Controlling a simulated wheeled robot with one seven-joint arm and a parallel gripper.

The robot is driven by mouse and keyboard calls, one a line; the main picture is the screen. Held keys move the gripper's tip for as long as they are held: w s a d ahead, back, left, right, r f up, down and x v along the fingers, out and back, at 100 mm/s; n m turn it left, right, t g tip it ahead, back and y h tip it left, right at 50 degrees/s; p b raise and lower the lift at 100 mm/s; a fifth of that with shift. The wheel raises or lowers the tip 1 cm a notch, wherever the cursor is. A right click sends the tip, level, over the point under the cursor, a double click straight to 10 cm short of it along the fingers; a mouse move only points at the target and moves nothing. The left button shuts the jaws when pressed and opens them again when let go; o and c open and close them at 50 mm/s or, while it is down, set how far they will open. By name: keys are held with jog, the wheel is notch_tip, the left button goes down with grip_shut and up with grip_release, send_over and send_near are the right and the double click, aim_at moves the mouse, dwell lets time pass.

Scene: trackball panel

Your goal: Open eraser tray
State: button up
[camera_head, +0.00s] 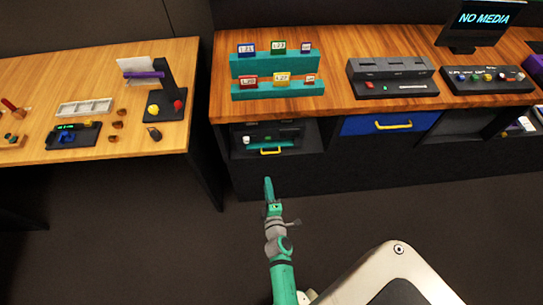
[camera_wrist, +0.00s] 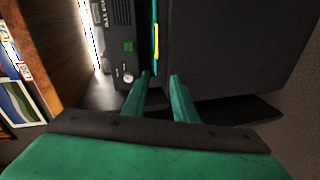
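A dark device (camera_head: 262,135) with a white knob sits in the open bay under the left part of the counter. It also shows in the wrist view (camera_wrist: 121,38), with a green label and a round knob. Along its lower front runs a teal tray front (camera_head: 290,147) with a yellow handle (camera_head: 270,151); I take this for the eraser tray. It looks closed. The yellow handle shows in the wrist view (camera_wrist: 157,42), ahead of my fingertips. My gripper (camera_head: 268,181) is in front of and below the bay. In the wrist view my gripper (camera_wrist: 161,76) is open and empty, apart from the handle.
A blue drawer (camera_head: 365,125) with a yellow handle is right of the bay. On the counter (camera_head: 333,104) stand a teal card rack (camera_head: 277,67), a grey slotted device (camera_head: 392,84) and a button panel (camera_head: 487,83). A wooden table (camera_head: 178,60) is at left. The floor (camera_head: 130,230) is clear.

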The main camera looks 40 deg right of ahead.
jog(key=shift+n+h, duration=0.3)
jog(key=shift+n, duration=0.2)
jog(key=d+x, duration=0.1)
jog(key=x, duration=0.4)
jog(key=s+x, duration=0.1)
jog(key=x, duration=0.4)
jog(key=d+x, duration=0.1)
jog(key=x, duration=0.5)
jog(key=shift+s+d, duration=0.2)
jog(key=shift+d, duration=0.2)
jog(key=shift+c, duration=0.5)
grip_shut()
jog(key=shift+s, duration=0.1)
